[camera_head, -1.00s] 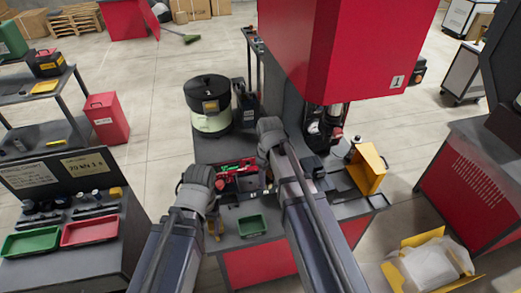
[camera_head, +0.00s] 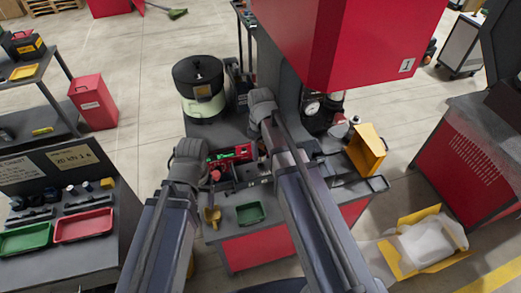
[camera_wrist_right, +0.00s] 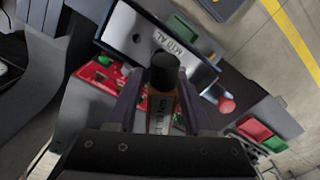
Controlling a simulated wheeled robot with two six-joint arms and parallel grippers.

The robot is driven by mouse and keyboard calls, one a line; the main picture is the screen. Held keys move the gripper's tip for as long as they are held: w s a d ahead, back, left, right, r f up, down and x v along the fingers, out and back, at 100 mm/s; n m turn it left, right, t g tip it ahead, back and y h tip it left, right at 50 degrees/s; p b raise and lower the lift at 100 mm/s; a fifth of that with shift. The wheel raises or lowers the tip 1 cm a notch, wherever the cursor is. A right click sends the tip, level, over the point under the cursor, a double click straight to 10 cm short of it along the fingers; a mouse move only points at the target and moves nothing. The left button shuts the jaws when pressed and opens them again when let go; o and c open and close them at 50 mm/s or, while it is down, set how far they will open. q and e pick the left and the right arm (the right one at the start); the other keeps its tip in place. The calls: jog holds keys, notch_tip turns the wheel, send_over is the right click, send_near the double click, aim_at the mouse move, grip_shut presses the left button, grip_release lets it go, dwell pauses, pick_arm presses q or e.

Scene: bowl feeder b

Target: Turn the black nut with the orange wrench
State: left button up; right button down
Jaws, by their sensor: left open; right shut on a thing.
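My right gripper (camera_wrist_right: 160,100) is shut on a narrow orange, lettered piece with a black round end (camera_wrist_right: 164,68), seen between its fingers in the right wrist view. This looks like the orange wrench; most of it is hidden. In the head view, the right wrist (camera_head: 262,103) is in front of the grey machine column, and its fingers are hidden. My left gripper (camera_head: 208,180) is open, low over the left part of the bench beside a red-and-green fixture (camera_head: 232,153); its fingertips are hard to make out. I cannot pick out the black nut.
A bowl feeder (camera_head: 198,88) stands behind my left arm. A red machine housing (camera_head: 350,45) hangs over the bench. A white labelled plate (camera_wrist_right: 150,42) lies beyond the right fingers.

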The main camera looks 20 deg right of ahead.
aim_at(261, 166)
jog(key=shift+s+f+b, duration=0.2)
jog(key=shift+f+b, duration=0.85)
jog(key=shift+f, duration=0.1)
jog(key=shift+w+f+b, duration=0.1)
jog(key=shift+f+b, duration=0.75)
jog(key=shift+f, duration=0.05)
jog(key=shift+f+b, duration=0.95)
jog(key=shift+b, duration=0.05)
dwell(0.4)
jog(key=shift+m, duration=1.2)
